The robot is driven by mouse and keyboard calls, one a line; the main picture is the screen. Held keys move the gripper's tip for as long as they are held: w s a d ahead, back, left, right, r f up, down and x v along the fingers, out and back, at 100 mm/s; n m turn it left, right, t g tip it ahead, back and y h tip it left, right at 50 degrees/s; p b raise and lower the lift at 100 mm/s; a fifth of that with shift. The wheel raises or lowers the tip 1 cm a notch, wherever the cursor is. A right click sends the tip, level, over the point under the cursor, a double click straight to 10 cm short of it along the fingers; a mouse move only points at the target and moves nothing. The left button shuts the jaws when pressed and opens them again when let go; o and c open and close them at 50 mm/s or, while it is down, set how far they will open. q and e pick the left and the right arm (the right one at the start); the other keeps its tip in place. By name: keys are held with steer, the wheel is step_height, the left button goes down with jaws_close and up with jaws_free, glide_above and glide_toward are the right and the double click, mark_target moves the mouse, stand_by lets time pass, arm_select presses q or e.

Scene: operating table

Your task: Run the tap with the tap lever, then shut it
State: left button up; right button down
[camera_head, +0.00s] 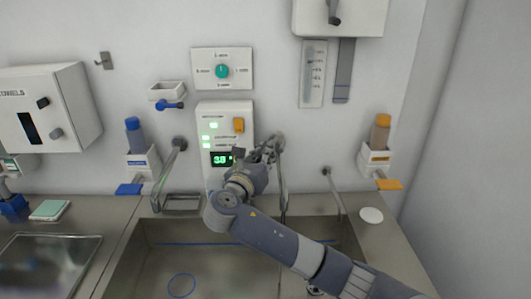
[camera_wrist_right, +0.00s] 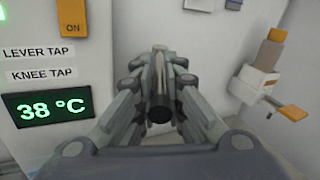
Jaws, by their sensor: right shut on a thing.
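The tap lever (camera_wrist_right: 159,66) shows as a pale upright bar between the fingers of my right gripper (camera_wrist_right: 160,98) in the wrist view. My right gripper is shut on it, and the fingers hide most of it. In the head view my right gripper (camera_head: 266,155) is at the wall mount of the middle tap (camera_head: 283,178), just right of the control panel (camera_head: 224,120). The tap's spout reaches down toward the steel sink (camera_head: 215,262). I cannot tell whether water is running. My left gripper is not in view.
The panel reads 38 °C, with lit green lamps and an orange ON switch (camera_head: 239,125). Another tap (camera_head: 170,170) is to the left, and a thinner spout (camera_head: 335,190) is to the right. Dispensers with a blue lever (camera_head: 129,189) and an orange lever (camera_head: 389,184) flank the sink.

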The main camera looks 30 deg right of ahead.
steer(key=s+d+n+t+y+p, duration=0.1)
steer(key=p, duration=0.1)
steer(key=d+n+t+y+p, duration=0.1)
steer(key=n+t+y+p, duration=0.1)
steer(key=shift+s+r+y+p, duration=0.1)
steer(key=shift+s+y+p, duration=0.2)
steer(key=shift+s+p, duration=0.1)
steer(key=c, duration=1.7)
jaws_free()
steer(key=v, duration=1.2)
steer(key=shift+s, duration=0.1)
